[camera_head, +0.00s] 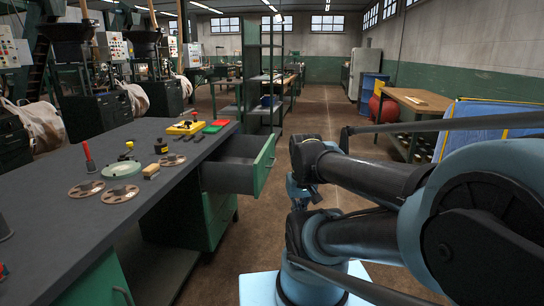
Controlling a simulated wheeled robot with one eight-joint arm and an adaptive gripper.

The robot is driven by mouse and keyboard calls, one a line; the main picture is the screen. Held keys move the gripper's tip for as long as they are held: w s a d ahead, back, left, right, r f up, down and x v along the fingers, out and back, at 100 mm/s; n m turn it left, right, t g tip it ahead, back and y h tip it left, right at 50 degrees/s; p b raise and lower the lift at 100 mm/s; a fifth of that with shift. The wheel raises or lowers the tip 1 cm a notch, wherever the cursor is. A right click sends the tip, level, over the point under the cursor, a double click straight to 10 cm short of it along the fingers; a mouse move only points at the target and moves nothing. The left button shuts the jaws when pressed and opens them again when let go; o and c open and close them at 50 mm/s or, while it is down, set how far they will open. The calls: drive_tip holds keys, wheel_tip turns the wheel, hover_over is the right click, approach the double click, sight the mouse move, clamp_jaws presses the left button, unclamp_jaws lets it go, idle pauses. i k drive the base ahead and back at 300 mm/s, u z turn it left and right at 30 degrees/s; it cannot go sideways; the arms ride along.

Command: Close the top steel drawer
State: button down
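The top steel drawer (264,166) stands pulled out from under the right end of the dark workbench. It has a green front with a handle on its outer face, and its grey inside shows empty from above. My arm is folded to the right of the drawer, with a visible gap between them. The end of my arm, with small teal and dark parts at my gripper (303,194), hangs just right of the drawer front. It is small and partly covered by my own links, so its fingers cannot be made out. I see nothing held.
The workbench (60,222) bears reels, a screwdriver, a yellow tray (186,127) and a red block (217,125). A green cabinet (208,220) is below the drawer. A wooden table (412,102) and blue panel stand at right. The floor aisle beyond the drawer is clear.

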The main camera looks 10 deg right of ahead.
sight(234, 160)
drive_tip(key=i, duration=0.85)
